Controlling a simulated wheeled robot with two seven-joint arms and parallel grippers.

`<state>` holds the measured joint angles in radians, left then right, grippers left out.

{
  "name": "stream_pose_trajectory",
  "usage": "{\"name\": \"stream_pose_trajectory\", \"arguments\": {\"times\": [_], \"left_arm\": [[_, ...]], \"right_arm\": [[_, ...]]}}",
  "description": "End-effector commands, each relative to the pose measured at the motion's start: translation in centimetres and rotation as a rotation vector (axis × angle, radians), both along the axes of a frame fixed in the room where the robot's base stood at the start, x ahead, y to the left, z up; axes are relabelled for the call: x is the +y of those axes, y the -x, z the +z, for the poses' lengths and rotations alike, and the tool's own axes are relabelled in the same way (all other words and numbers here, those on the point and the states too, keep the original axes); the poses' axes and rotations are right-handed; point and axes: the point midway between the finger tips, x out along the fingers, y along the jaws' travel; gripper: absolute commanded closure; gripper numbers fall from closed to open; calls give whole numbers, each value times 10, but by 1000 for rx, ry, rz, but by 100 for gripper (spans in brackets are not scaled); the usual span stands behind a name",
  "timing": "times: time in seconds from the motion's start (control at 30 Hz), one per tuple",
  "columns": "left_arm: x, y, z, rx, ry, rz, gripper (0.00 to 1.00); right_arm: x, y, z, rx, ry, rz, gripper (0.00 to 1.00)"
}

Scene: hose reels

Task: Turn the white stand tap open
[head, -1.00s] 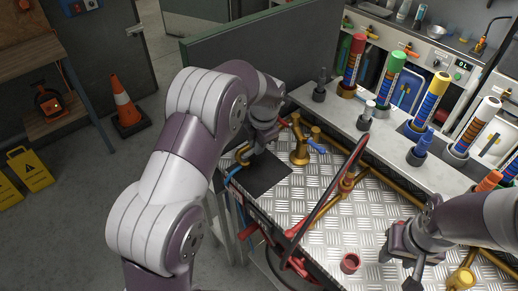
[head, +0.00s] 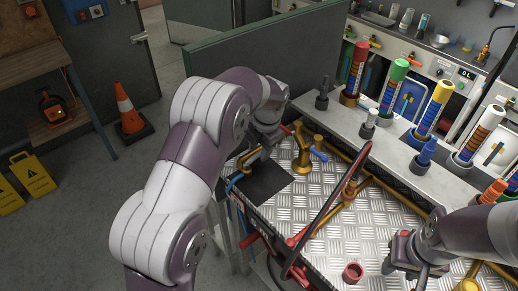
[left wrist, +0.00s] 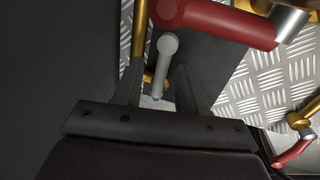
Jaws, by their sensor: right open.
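The white stand tap's pale grey-white lever (left wrist: 167,58) shows in the left wrist view, standing between the two dark fingers of my left gripper (left wrist: 158,90). The fingers are apart, one on each side of the lever, and I cannot tell whether either touches it. In the head view my left gripper (head: 258,150) is low beside a brass stand with red and blue handles (head: 303,158), and it hides the white lever. My right gripper (head: 410,262) is open and empty above the metal bench at the lower right.
A red handle (left wrist: 225,22) crosses close to the white lever in the left wrist view. A dark hose (head: 330,210) arches over the tread-plate bench (head: 290,200). A red cup (head: 352,273) stands near the front edge. Coloured tubes line the back shelf (head: 345,118).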

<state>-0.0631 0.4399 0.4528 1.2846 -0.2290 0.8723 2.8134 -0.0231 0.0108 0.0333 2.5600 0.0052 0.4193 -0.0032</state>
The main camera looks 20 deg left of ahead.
Motion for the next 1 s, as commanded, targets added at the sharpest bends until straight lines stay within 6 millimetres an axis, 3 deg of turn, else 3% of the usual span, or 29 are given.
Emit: {"name": "stream_pose_trajectory", "arguments": {"times": [0.27,0.37,0.4,0.53,0.7,0.83,1.0], "left_arm": [[0,2,1,8,-1,0,59],[-4,4,17,5,-1,0,59],[-5,5,30,5,0,-1,59],[-12,9,77,9,-2,-1,59],[-19,12,112,7,-1,-1,59],[-21,14,123,6,-1,-1,59],[-22,14,122,6,-1,-1,59]], "right_arm": [[0,0,-1,0,0,0,57],[0,0,-4,0,0,0,57],[0,0,0,1,0,0,57],[0,0,36,0,0,0,57],[0,0,65,-1,0,0,57],[0,0,73,0,0,0,57],[0,0,72,0,0,0,57]]}}
